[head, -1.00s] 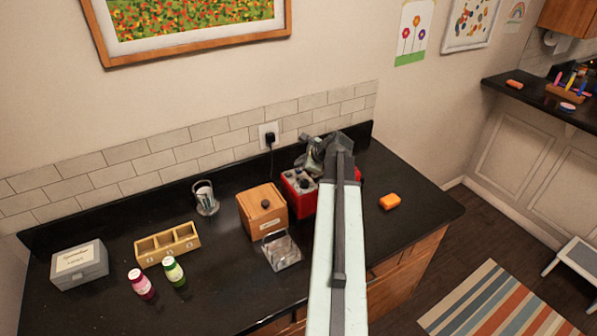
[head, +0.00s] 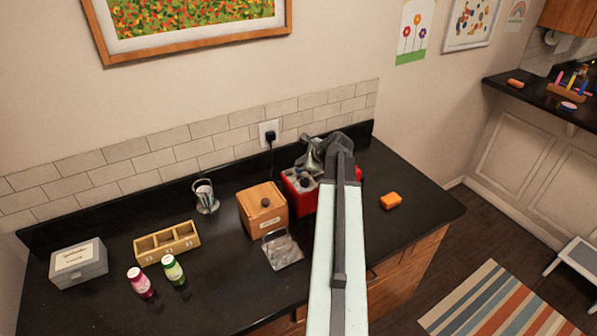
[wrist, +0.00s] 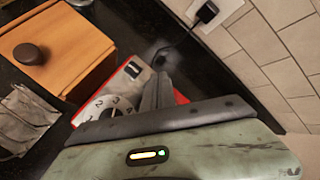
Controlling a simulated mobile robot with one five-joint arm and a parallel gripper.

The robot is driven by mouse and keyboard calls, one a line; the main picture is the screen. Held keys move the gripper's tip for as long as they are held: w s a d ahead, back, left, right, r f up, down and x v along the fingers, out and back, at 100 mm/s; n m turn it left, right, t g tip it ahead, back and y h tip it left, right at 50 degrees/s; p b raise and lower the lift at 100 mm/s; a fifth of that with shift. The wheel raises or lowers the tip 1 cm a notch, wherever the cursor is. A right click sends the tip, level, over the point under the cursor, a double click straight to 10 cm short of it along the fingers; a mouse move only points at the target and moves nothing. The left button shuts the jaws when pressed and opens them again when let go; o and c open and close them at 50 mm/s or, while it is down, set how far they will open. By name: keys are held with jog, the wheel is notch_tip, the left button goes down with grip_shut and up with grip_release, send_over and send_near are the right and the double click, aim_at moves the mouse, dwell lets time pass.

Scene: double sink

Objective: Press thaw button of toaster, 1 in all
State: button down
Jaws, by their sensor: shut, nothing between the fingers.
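The red toaster (head: 299,194) stands on the black counter near the wall, partly hidden behind my arm in the head view. In the wrist view the toaster (wrist: 125,76) shows its red top edge, a numbered dial and a small dark switch or slot. My gripper (head: 310,165) is over the toaster in the head view. In the wrist view my gripper (wrist: 160,85) has its fingers together, with tips over or against the toaster. I cannot tell whether they touch it. The thaw button cannot be made out; my gripper may cover it.
A plugged cord runs from the wall outlet (head: 268,132) behind the toaster.

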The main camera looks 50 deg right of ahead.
aim_at(301, 170)
jog(key=shift+f+b, duration=0.4)
dwell(0.6)
dwell(0.3)
jog(key=shift+r+p, duration=0.85)
notch_tip(301, 170, up, 5)
jog(key=p, duration=0.5)
jog(key=shift+r, duration=0.15)
dwell(0.4)
